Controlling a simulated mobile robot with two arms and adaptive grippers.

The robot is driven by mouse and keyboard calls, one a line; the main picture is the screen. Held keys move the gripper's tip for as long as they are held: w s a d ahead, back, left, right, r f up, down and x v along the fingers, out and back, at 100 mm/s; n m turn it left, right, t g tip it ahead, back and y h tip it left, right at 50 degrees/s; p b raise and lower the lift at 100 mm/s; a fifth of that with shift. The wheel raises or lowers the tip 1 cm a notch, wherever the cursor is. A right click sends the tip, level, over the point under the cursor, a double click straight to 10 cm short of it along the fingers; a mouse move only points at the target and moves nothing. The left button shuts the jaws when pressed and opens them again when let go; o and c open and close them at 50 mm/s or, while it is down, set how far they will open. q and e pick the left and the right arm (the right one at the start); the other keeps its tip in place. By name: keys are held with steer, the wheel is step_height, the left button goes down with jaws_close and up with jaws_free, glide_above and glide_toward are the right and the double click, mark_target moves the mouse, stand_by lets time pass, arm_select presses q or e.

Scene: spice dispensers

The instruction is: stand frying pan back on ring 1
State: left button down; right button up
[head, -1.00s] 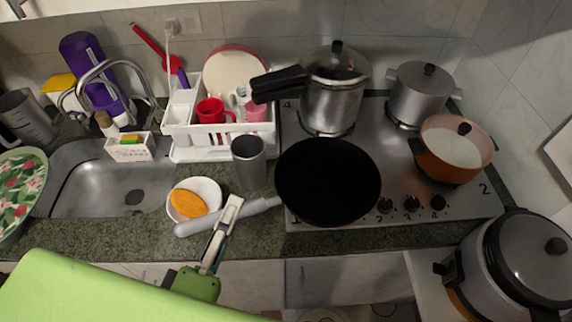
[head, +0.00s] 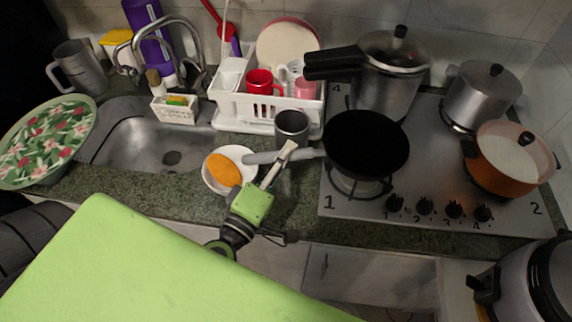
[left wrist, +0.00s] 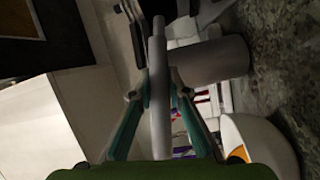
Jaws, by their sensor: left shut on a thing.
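The black frying pan (head: 366,144) appears over the front left part of the hob, its grey handle pointing left. Ring 1 (head: 358,184) shows partly below the pan's near edge, and the pan hides its far part. Whether the pan touches the ring cannot be told. My left gripper (head: 284,152) is shut on the pan's handle, above the counter. In the left wrist view the grey handle (left wrist: 159,88) runs between the two fingers. My right gripper is not in view.
A pressure cooker (head: 388,80) stands close behind the pan, its black handle reaching left. A grey cup (head: 292,127) and a white bowl with an orange sponge (head: 224,170) are close to the handle. An orange pot (head: 506,160) stands right on the hob.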

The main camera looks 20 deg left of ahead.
arm_select(q)
steer(key=shift+w+f, duration=0.3)
steer(key=shift+w+a+f+b, duration=0.1)
steer(key=shift+f+b, duration=1.15)
steer(key=shift+f, duration=0.3)
steer(key=shift+f+b, duration=0.5)
steer(key=shift+f, duration=0.1)
steer(key=c, duration=1.9)
jaws_free()
